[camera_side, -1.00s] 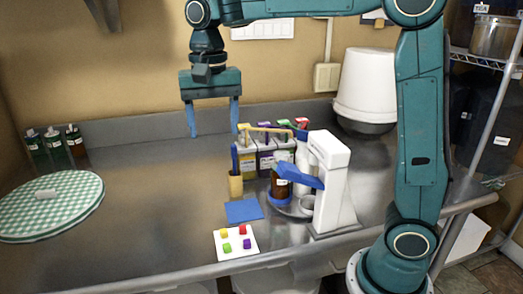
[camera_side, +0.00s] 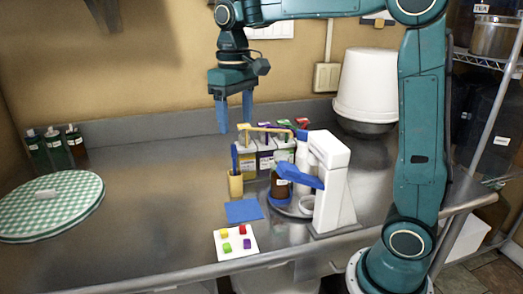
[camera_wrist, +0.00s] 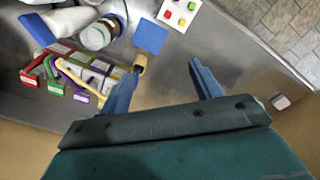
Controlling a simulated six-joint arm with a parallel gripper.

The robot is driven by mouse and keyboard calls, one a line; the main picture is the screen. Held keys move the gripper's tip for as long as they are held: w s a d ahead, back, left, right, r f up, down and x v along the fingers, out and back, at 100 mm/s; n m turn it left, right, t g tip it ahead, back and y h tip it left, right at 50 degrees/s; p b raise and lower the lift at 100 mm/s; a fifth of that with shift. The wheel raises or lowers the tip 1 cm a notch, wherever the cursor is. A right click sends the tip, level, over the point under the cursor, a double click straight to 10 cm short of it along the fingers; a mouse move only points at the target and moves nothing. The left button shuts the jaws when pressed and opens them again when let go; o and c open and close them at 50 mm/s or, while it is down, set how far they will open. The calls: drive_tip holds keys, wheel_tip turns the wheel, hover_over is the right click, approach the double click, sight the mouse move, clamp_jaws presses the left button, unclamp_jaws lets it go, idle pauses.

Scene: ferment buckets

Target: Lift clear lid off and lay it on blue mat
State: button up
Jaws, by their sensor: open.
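The blue mat (camera_side: 243,211) lies flat and bare on the steel counter; it also shows in the wrist view (camera_wrist: 150,36). A brown jar (camera_side: 280,187) stands behind and right of the mat, beside a white stand with a blue arm. A pale, clear-looking lid (camera_wrist: 96,37) seems to sit on the jar in the wrist view; its edge is hard to make out. My gripper (camera_side: 235,125) is open and empty, pointing down, well above the counter and left of the jar. Its blue fingers also show apart in the wrist view (camera_wrist: 163,68).
Several colored boxes (camera_side: 247,165) with a yellow bar stand behind the jar. A tan cup (camera_side: 235,185) with a blue tool stands behind the mat. A white card (camera_side: 235,243) with colored blocks lies in front. A green checked round cover (camera_side: 50,206) lies left.

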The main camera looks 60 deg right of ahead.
drive_tip(key=s+d+n, duration=0.2)
drive_tip(key=d+n, duration=0.4)
drive_tip(key=n, duration=0.3)
drive_tip(key=s+d+f+n, duration=0.1)
drive_tip(key=s+d+n, duration=0.2)
drive_tip(key=d+n, duration=0.4)
drive_tip(key=shift+s+d+f+n, duration=0.15)
drive_tip(key=shift+s+n, duration=0.1)
drive_tip(key=shift+n, duration=0.65)
drive_tip(key=shift+f, duration=0.1)
hover_over(281, 154)
drive_tip(key=f, duration=0.8)
drive_tip(key=shift+s+f, duration=0.1)
drive_tip(key=shift+s, duration=0.15)
drive_tip(key=shift+f, duration=0.1)
drive_tip(key=shift+w+f, duration=0.15)
drive_tip(key=shift+f, duration=2.45)
drive_tip(key=c, duration=1)
